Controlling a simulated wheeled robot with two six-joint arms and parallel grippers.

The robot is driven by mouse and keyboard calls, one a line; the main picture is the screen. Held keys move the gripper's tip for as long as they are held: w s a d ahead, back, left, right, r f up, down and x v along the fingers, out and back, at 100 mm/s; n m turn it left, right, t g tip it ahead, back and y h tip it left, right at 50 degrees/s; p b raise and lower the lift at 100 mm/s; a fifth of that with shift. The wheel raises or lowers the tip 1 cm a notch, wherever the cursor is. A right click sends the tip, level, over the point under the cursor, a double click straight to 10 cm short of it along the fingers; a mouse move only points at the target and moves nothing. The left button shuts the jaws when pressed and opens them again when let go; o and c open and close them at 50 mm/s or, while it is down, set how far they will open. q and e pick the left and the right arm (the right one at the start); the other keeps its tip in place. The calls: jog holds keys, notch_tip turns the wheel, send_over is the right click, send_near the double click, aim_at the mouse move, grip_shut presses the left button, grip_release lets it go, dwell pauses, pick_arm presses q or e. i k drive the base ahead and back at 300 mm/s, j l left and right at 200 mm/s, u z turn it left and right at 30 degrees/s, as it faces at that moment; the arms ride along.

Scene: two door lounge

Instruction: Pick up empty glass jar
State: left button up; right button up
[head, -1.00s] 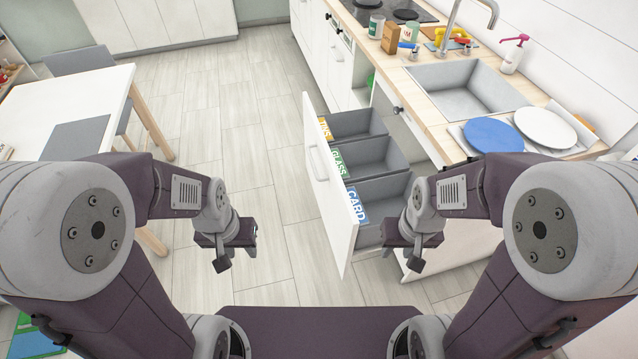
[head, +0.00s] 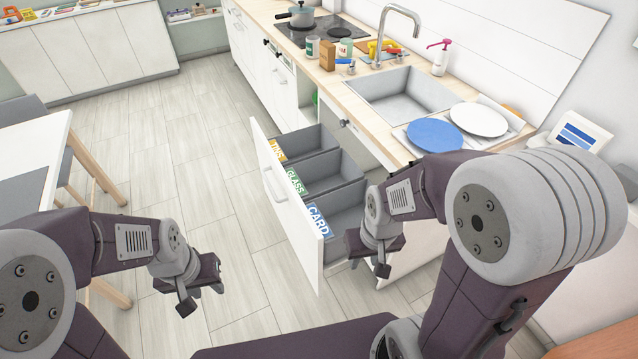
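I cannot make out for certain an empty glass jar. Two small jar-like containers with labels, one (head: 313,47) and another (head: 345,48), stand on the counter near the hob; I cannot tell whether either is glass or empty. My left gripper (head: 202,296) is over the floor at lower left, its fingers apart with nothing between them. My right gripper (head: 368,267) is near the right side of the open drawer, its fingers apart with nothing seen in it. Both grippers are well away from the counter containers.
An open drawer (head: 290,215) holds bins labelled GLASS and CARD and a third with a yellow label. The counter carries a sink (head: 400,95), a blue plate (head: 434,134), a white plate (head: 479,119) and a soap bottle (head: 440,60). A table (head: 35,145) stands left; the floor between is clear.

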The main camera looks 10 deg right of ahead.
aim_at(346, 47)
jog(key=i+j+u, duration=0.15)
jog(key=i+j, duration=0.3)
jog(key=i+j+u, duration=0.15)
jog(key=i+j, duration=0.25)
jog(key=i+j+u, duration=0.15)
jog(key=i+j, duration=0.2)
jog(key=i, duration=0.2)
jog(key=i+j+u, duration=0.15)
jog(key=i+j, duration=0.15)
jog(key=i, duration=0.2)
jog(key=i+l+z, duration=0.2)
jog(key=i+z, duration=0.15)
jog(key=i, duration=0.15)
jog(key=i+l+z, duration=0.1)
jog(key=i+z, duration=0.3)
jog(key=i+j+z, duration=0.1)
jog(key=i+z, duration=0.25)
jog(key=i, duration=0.25)
jog(key=i+j+z, duration=0.2)
jog(key=i+z, duration=0.15)
jog(key=i, duration=0.15)
jog(key=i+j+z, duration=0.4)
jog(key=i+l, duration=0.05)
jog(key=l, duration=0.05)
